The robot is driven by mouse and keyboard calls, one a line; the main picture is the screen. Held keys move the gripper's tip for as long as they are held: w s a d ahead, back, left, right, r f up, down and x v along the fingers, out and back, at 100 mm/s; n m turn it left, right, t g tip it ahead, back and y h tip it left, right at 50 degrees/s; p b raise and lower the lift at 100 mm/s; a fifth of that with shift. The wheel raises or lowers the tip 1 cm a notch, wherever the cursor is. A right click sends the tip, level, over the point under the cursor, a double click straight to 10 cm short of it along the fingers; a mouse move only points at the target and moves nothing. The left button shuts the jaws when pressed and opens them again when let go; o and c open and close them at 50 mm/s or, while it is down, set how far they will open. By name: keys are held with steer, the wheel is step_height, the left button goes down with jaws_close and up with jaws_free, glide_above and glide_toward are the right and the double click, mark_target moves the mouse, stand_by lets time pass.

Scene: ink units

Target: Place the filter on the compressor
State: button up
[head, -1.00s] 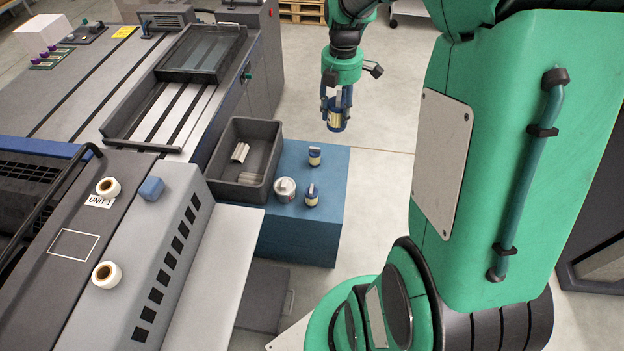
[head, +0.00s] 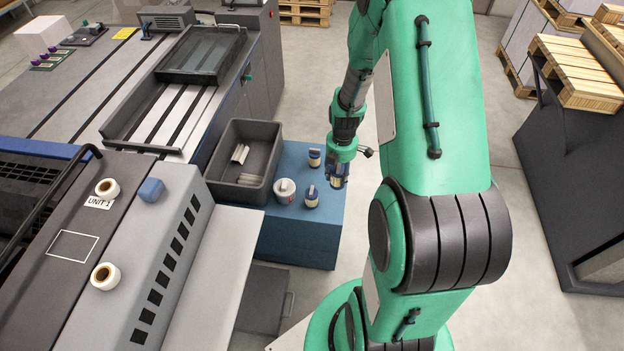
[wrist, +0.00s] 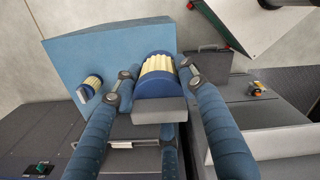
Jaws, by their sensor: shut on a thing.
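My gripper (head: 339,176) is shut on a filter (wrist: 158,66) with cream pleats, blue ends and a grey tab. In the wrist view the fingers (wrist: 156,88) stand on either side of it. In the head view the held filter (head: 337,183) is partly hidden by my gripper, over or beside the right edge of a blue block (head: 290,243). I cannot tell the height between them. Two similar small filters (head: 314,158) (head: 311,197) stand on the block's top. I cannot tell for certain which thing is the compressor.
A pale canister (head: 284,190) stands on the blue block beside a dark open crate (head: 216,190) holding pale rolls. The grey machine (head: 190,270) marked UNIT 1 is at left, with two white rolls and a small blue box (head: 151,189). Wooden pallets (head: 580,75) are at upper right.

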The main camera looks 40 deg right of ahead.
step_height(320, 180, down, 17)
steer(key=shift+r, duration=0.15)
steer(key=shift+w, duration=0.1)
steer(key=w+d, duration=0.2)
steer(key=w, duration=0.2)
steer(key=w+d+f+b, duration=0.1)
steer(key=w+d, duration=0.2)
steer(key=w, duration=0.2)
steer(key=w+d+b, duration=0.1)
steer(key=w+d, duration=0.2)
steer(key=w, duration=0.1)
steer(key=shift+w+f, duration=0.25)
steer(key=shift+w, duration=0.1)
steer(key=shift+f+b, duration=0.65)
steer(key=shift+f, duration=1.1)
steer(key=shift+f, duration=0.15)
steer(key=o, duration=1.2)
